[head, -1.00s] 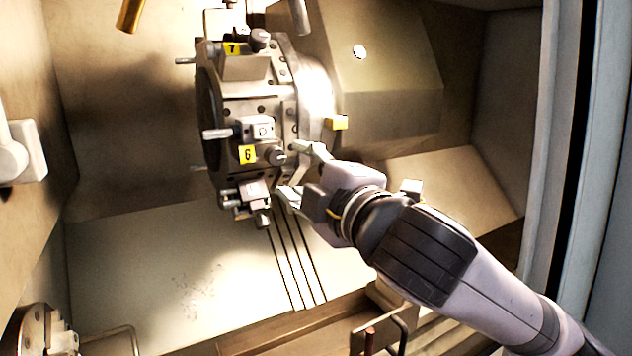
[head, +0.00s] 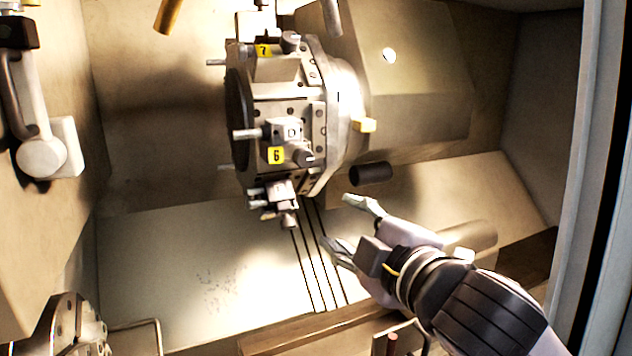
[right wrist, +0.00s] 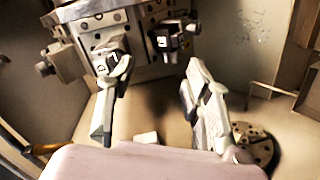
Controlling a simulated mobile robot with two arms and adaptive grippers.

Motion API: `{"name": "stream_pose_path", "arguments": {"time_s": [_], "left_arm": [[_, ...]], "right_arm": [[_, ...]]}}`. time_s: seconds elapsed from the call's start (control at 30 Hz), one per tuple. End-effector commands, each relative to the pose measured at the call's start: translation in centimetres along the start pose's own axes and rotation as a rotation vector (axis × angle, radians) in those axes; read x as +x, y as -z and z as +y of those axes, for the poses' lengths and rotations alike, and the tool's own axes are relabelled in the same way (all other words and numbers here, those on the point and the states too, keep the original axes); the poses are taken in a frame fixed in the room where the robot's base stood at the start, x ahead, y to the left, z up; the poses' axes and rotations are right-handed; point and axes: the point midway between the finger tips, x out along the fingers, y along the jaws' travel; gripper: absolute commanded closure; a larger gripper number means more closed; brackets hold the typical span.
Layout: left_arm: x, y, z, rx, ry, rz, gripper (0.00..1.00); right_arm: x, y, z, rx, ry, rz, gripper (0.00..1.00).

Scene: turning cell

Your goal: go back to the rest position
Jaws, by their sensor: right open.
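My right gripper (head: 350,226) is open and empty in the head view, to the lower right of the tool turret (head: 285,125) and apart from it. The turret is a grey metal disc with several tool holders and yellow number tags 6 (head: 276,155) and 7 (head: 263,50). In the right wrist view the two fingers of the right gripper (right wrist: 155,110) stand wide apart with nothing between them. The turret (right wrist: 125,38) shows beyond them at the top. My left gripper is not in view.
A chuck (head: 75,325) is at the lower left, and it also shows in the right wrist view (right wrist: 253,146). A dark cylinder (head: 371,173) is right of the turret. The door frame (head: 597,150) stands at the right. The sloped floor (head: 170,260) left of the gripper is clear.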

Motion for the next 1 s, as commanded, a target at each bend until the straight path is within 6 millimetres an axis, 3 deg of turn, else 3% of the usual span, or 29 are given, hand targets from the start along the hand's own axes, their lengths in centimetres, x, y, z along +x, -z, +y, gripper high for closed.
{"name": "stream_pose_path", "arguments": {"time_s": [0.03, 0.23, 0.47, 0.67, 0.8, 1.0], "left_arm": [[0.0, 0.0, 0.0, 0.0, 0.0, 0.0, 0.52], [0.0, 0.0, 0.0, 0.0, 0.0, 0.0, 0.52], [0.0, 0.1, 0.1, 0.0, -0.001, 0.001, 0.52], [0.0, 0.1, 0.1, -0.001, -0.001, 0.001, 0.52], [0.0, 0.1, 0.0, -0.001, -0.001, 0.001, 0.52], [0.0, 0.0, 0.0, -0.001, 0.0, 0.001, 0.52]], "right_arm": [[0.4, -1.4, -2.3, 0.072, 0.045, -0.023, 0.54], [0.6, -6.4, -9.7, 0.327, 0.164, -0.14, 0.54], [-1.6, -12.3, -19.1, 0.606, 0.285, -0.335, 0.54], [-6.1, -17.2, -27.6, 0.823, 0.374, -0.56, 0.54], [-10.6, -19.9, -33.1, 0.947, 0.421, -0.734, 0.54], [-16.5, -22.3, -38.5, 1.054, 0.46, -0.937, 0.54]]}}
